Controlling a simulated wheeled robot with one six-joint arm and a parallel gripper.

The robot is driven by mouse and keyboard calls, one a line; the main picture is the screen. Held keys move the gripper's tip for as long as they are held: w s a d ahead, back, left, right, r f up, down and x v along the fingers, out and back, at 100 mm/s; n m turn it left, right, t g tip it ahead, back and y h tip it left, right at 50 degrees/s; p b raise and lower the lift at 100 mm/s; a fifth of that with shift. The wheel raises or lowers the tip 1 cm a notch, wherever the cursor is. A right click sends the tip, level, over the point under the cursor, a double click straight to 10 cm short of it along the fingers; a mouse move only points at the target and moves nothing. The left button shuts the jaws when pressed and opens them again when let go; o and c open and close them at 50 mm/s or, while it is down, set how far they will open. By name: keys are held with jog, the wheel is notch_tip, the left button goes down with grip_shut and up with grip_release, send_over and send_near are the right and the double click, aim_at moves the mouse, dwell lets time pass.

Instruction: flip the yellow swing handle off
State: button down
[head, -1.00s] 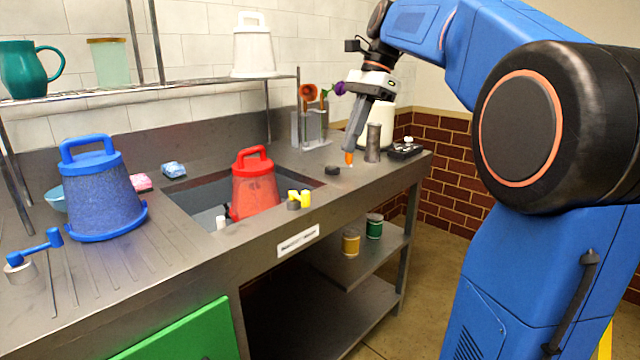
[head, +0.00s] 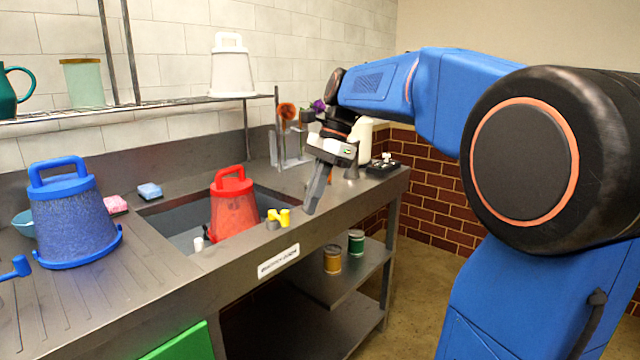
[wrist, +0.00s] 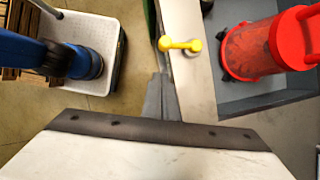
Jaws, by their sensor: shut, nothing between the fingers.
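The yellow swing handle (head: 279,217) sits on a small grey mount at the counter's front edge, beside the sink. It also shows in the wrist view (wrist: 180,44), lying crosswise just beyond my fingertips, with a rounded knob at each end. My gripper (head: 309,208) points down at the front edge, a little to the right of the handle. In the wrist view its grey fingers (wrist: 159,80) are together and hold nothing. A small gap shows between the fingertips and the handle there.
A red bucket (head: 232,212) stands in the sink, close behind the handle. A blue bucket (head: 73,220) stands on the drainboard, with a blue handle (head: 16,268) in front. Tins (head: 333,259) stand on the lower shelf. The floor in front is open.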

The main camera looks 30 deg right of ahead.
jog(key=shift+s+a+r, duration=0.1)
jog(key=shift+s+a, duration=0.05)
jog(key=shift+a, duration=1.45)
